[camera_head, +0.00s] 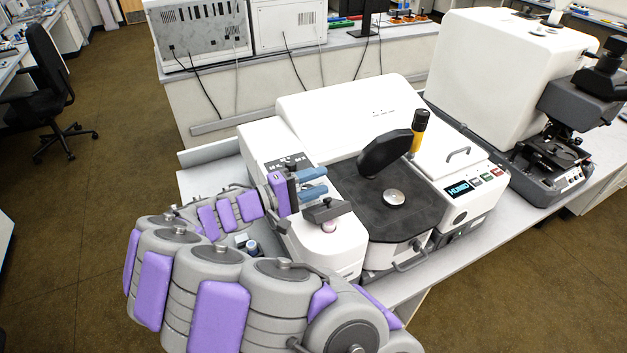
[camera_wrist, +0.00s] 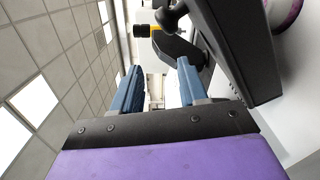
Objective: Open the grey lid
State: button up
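A dark grey lid (camera_head: 326,210) is on the left white part of the microscope, above a round pinkish port (camera_head: 329,226). It looks raised off the port, at a tilt. My gripper (camera_head: 326,181) has two blue fingers, apart and empty, just behind and above the lid. In the wrist view the lid is the large dark plate (camera_wrist: 232,45) along the right side, close to the right finger. My gripper (camera_wrist: 157,80) shows a clear gap between its fingers there. Part of the pink-purple port ring (camera_wrist: 286,14) shows beyond the plate. I cannot tell whether a finger touches the lid.
A black angled arm (camera_head: 386,153) and a yellow-and-black knob (camera_head: 420,130) stand over the dark stage (camera_head: 350,188) to the right. A white cover with a handle (camera_head: 458,153) is farther right. A second microscope (camera_head: 560,140) stands beyond. Space above the lid looks clear.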

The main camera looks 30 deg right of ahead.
jog(key=shift+w+a+f, duration=0.1)
jog(key=shift+w+f, duration=0.05)
jog(key=shift+w, duration=0.15)
jog(key=shift+a, duration=0.15)
jog(key=a+p, duration=0.3)
jog(key=a, duration=1.4)
jog(key=shift+o, duration=0.3)
jog(key=shift+a, duration=0.1)
